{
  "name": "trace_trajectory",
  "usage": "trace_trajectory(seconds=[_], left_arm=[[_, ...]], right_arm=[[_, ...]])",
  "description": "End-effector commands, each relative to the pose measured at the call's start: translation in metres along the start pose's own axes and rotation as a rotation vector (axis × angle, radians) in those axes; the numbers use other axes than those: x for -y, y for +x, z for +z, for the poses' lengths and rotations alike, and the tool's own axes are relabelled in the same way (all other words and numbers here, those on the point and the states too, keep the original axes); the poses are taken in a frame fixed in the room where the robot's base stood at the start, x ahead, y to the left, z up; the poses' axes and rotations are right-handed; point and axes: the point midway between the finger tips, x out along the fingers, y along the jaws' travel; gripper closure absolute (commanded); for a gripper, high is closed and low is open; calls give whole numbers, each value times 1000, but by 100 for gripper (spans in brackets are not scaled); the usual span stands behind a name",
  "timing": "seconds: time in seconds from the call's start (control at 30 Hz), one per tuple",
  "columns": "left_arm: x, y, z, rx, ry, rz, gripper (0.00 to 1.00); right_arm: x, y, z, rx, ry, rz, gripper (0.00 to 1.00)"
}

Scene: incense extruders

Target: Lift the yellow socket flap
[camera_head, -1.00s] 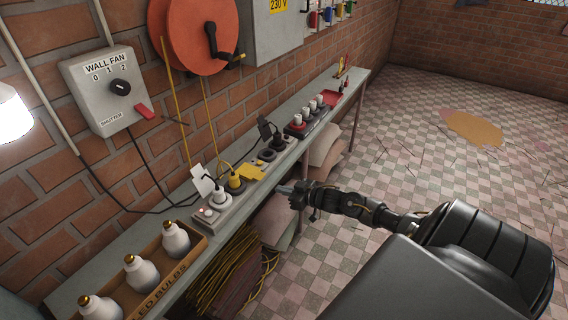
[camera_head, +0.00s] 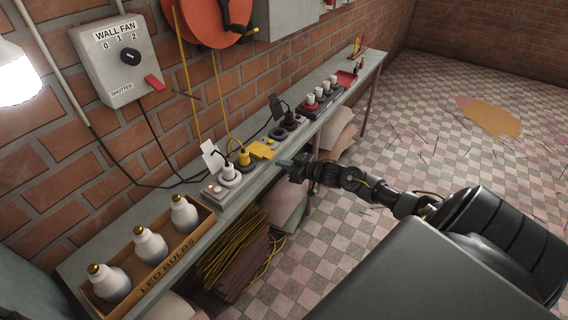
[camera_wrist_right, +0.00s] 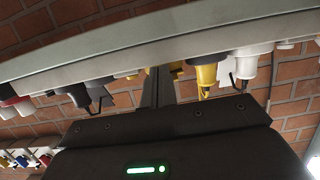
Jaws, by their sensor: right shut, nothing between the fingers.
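The yellow socket flap (camera_head: 262,150) is on the power strip on the wall bench, just right of a yellow plug (camera_head: 243,158). In the head view it looks raised or spread beside its socket; its exact angle is unclear. My right gripper (camera_head: 283,162) is shut and empty, its fingertips at the bench's front edge, close to the flap but apart from it. In the right wrist view the shut fingers (camera_wrist_right: 160,86) point at the strip and partly hide a yellow piece (camera_wrist_right: 176,67), with the yellow plug (camera_wrist_right: 206,74) just to their right. My left gripper is out of view.
A white plug (camera_head: 229,172) and a raised white flap (camera_head: 212,156) stand left of the yellow plug. Dark plugs (camera_head: 289,121) and a red-and-black block (camera_head: 311,108) are farther right. A bulb box (camera_head: 205,226) fills the bench's near end.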

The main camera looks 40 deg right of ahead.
Motion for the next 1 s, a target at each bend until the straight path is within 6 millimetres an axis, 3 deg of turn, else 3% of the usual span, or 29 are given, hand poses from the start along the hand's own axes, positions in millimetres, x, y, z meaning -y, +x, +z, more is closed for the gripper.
trace_trajectory(seconds=[0.7,1.0], left_arm=[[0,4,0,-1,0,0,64],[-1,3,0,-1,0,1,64]], right_arm=[[0,26,-11,0,0,0,100],[0,28,-12,1,0,0,100]])
